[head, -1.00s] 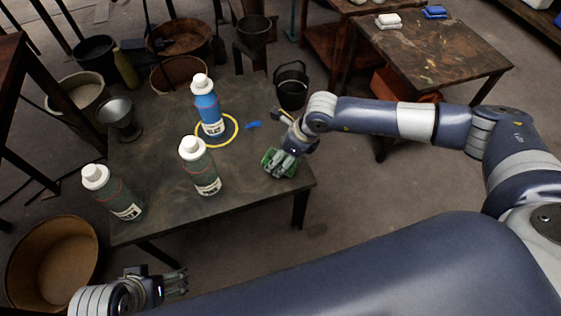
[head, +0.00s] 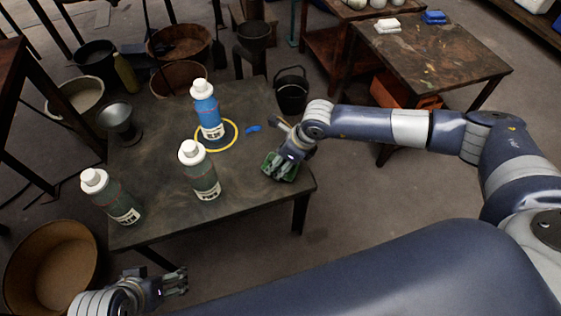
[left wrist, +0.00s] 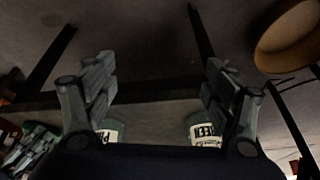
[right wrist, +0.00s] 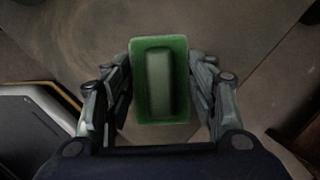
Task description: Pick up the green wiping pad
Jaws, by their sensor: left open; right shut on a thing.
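The green wiping pad (right wrist: 178,112) sits between the two fingers of my right gripper (right wrist: 160,95), which is shut on it, in the right wrist view. In the head view the pad (head: 279,167) is at the right edge of the dark table, with my right gripper (head: 284,163) over it. I cannot tell whether the pad still touches the table top. My left gripper (head: 182,281) is open and empty at the lower left, in front of the table's near edge. Its spread fingers (left wrist: 158,90) also show in the left wrist view.
On the dark table (head: 240,190) stand a blue bottle (head: 208,112) within a yellow ring (head: 234,140), two green-grey bottles (head: 203,178) (head: 117,200) and a metal funnel-like cup (head: 119,122). A small blue item (head: 254,128) lies near the ring. A second table (head: 440,65) stands at upper right.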

